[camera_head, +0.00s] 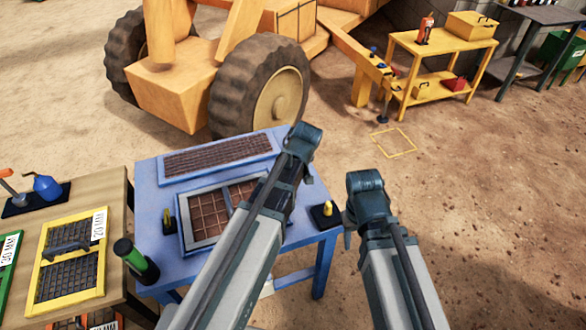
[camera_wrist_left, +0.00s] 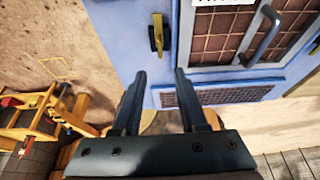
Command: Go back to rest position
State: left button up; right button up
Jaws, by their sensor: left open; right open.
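My left arm crosses the blue table in the head view, and its own links hide its gripper there. In the left wrist view the left gripper (camera_wrist_left: 160,85) is open, with two dark fingers apart and nothing between them. It is near the blue table's edge, beside a yellow-and-black post (camera_wrist_left: 157,35). My right gripper (camera_head: 348,232) shows only as a small dark part beside the right forearm, right of the table; most of it is hidden. I see nothing held by it.
The blue table (camera_head: 155,238) bears a brown screen panel (camera_head: 208,212), a grated panel (camera_head: 220,155) and a green-handled tool (camera_head: 130,255). A wooden table (camera_head: 115,190) with a yellow-framed screen (camera_head: 70,285) stands left. A yellow machine's wheel (camera_head: 260,85) is behind. Open dirt lies right.

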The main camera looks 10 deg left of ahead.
pick_arm(q)
jog(key=s+d+m+g, duration=0.1)
jog(key=s+d+m, duration=0.2)
jog(key=s, duration=0.3)
jog(key=s+d+f+m+g+h, duration=0.1)
jog(key=s+d+m, duration=0.2)
jog(key=s, duration=0.3)
jog(key=s+d+m+g, duration=0.1)
jog(key=s+d+m, duration=0.2)
jog(key=s, duration=0.4)
jog(key=shift+d+f+m+g, duration=0.25)
jog(key=shift+d+m+g, duration=0.15)
jog(key=shift+m, duration=0.5)
